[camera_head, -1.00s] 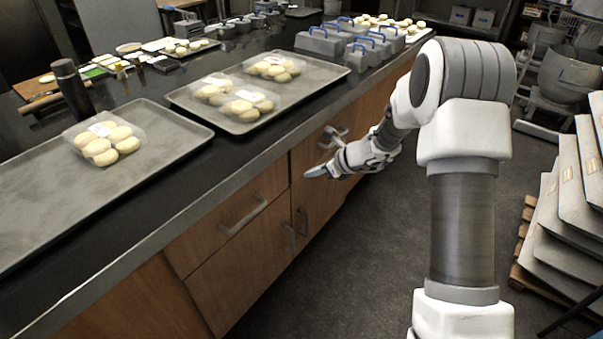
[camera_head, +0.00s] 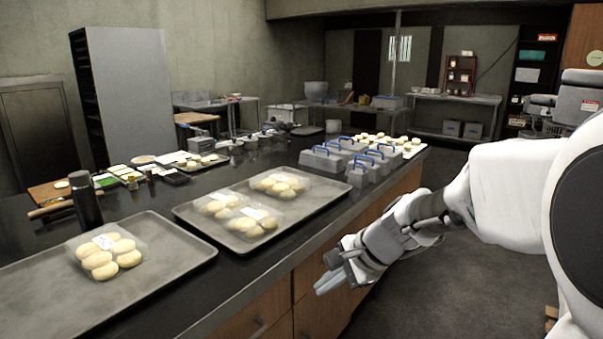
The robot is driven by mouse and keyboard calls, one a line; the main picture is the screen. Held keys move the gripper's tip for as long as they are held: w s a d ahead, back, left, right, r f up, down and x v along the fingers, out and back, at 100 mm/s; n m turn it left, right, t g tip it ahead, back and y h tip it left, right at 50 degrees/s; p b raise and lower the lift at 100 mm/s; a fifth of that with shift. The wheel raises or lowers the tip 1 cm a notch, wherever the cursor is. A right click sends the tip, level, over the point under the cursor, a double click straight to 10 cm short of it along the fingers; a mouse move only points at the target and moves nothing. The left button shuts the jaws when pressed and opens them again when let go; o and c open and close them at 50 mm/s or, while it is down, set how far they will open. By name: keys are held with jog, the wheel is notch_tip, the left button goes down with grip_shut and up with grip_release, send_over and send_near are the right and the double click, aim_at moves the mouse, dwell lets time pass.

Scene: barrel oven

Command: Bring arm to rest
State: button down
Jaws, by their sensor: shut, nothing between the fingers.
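My gripper (camera_head: 333,279) is at the lower middle of the head view. It is shut and holds nothing. It hangs in front of the wooden counter front, just off the edge of the dark counter and below the tray level. Its fingers point left toward the cabinets. My white arm comes in from the right side of the picture, with a large joint filling the right edge. The arm is bent, clear of the trays.
A near tray (camera_head: 60,309) and a farther tray (camera_head: 330,199) on the counter hold bagged round buns. Grey boxes with blue handles (camera_head: 322,161) stand behind. A dark bottle (camera_head: 85,200) stands at left. The floor (camera_head: 445,300) below the arm looks clear.

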jog(key=s+d+r+n+h, duration=0.2)
jog(key=s+d+n, duration=0.15)
jog(key=s, duration=0.35)
jog(key=s+d+r+n+t+h, duration=0.1)
jog(key=s+d+r+n+h, duration=0.15)
jog(key=s+n, duration=0.35)
jog(key=s+d+r+n+h, duration=0.1)
jog(key=s+d+n, duration=0.25)
jog(key=s, duration=0.45)
notch_tip(320, 180, up, 17)
jog(key=p, duration=1.6)
jog(key=shift+s+f+p, duration=0.15)
jog(key=shift+p, duration=0.2)
